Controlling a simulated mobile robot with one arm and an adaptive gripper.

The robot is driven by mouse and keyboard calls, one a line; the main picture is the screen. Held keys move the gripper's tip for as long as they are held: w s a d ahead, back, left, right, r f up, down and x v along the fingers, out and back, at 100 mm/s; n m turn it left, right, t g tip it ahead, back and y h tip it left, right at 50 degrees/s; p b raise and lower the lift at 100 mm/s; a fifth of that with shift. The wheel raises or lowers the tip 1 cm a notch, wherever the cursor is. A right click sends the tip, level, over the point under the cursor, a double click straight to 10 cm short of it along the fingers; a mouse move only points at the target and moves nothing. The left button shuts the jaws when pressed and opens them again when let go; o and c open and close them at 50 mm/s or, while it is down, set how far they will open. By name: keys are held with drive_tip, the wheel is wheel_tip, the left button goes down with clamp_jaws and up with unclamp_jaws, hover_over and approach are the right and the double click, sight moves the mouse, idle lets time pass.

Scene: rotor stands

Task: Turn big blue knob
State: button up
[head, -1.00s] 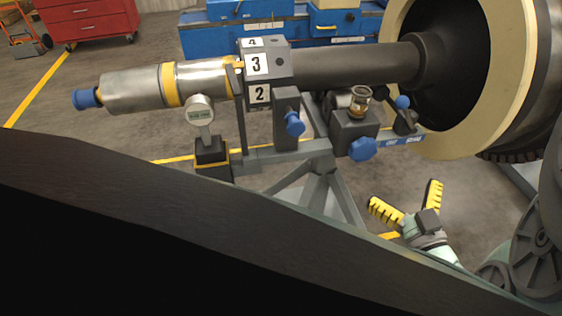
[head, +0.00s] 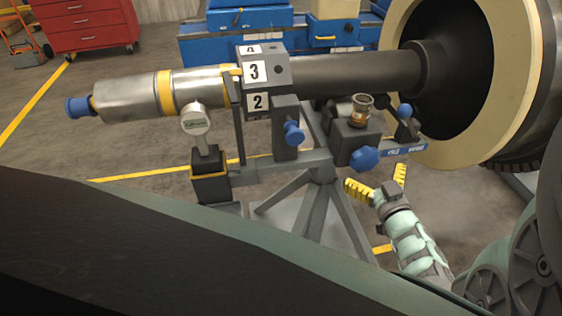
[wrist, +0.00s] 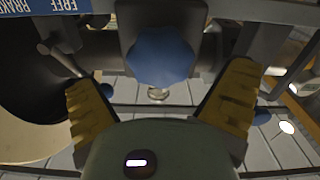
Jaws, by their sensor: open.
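The big blue knob (head: 364,158) sits on the front of a dark block on the stand's crossbar in the head view. In the wrist view the knob (wrist: 161,56) is a lobed blue disc, upper middle, ahead of and between the fingers. My gripper (head: 376,180) has yellow ribbed fingers spread apart, just below and slightly right of the knob in the head view. In the wrist view my gripper (wrist: 163,100) is open and empty, with no finger seen touching the knob.
A smaller blue knob (head: 293,132) is left of the big one. A blue-tipped lever (head: 405,110) stands to its right, and a glass cup (head: 360,106) sits above. The stand's legs (head: 318,205) are below. A large cream-rimmed rotor (head: 408,150) is at right.

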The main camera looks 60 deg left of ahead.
sight(367, 165)
drive_tip(key=shift+x, duration=2.3)
drive_tip(key=c, duration=1.1)
